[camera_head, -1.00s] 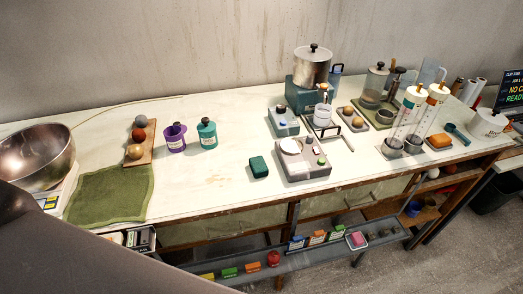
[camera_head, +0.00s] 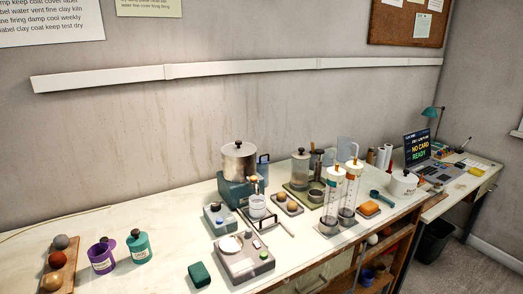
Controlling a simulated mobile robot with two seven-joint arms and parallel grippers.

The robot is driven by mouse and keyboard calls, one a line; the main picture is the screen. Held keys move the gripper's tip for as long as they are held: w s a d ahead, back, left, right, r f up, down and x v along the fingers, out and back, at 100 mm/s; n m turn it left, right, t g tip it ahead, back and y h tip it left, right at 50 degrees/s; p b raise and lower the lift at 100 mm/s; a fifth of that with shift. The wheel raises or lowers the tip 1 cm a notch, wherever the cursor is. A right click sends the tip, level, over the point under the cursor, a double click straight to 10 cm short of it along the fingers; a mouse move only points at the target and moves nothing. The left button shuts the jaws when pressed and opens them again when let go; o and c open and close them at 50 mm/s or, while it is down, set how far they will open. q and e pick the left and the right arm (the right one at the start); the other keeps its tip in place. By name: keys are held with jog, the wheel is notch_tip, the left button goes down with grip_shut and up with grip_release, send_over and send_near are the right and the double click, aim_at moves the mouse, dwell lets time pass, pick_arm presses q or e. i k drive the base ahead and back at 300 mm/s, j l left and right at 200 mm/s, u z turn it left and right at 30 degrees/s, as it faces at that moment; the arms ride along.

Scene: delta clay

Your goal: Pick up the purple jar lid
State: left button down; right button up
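The purple jar (camera_head: 102,261) stands upright at the left of the bench, with a pale label on its front. The purple jar lid (camera_head: 110,242) shows at the jar's top, with a dark knob towards the right. It is too small to tell whether it sits flat or tilted. A teal jar (camera_head: 139,250) with a dark-knobbed lid stands close on its right. Neither of my grippers is in view.
A wooden board (camera_head: 62,272) with several balls lies left of the purple jar. A green block (camera_head: 199,274) and a grey scale-like device (camera_head: 244,262) lie to the right. A metal pot (camera_head: 238,161) and glass cylinders (camera_head: 333,198) stand farther right. Bench between jars and wall is clear.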

aim_at(112, 243)
jog(key=u, duration=1.35)
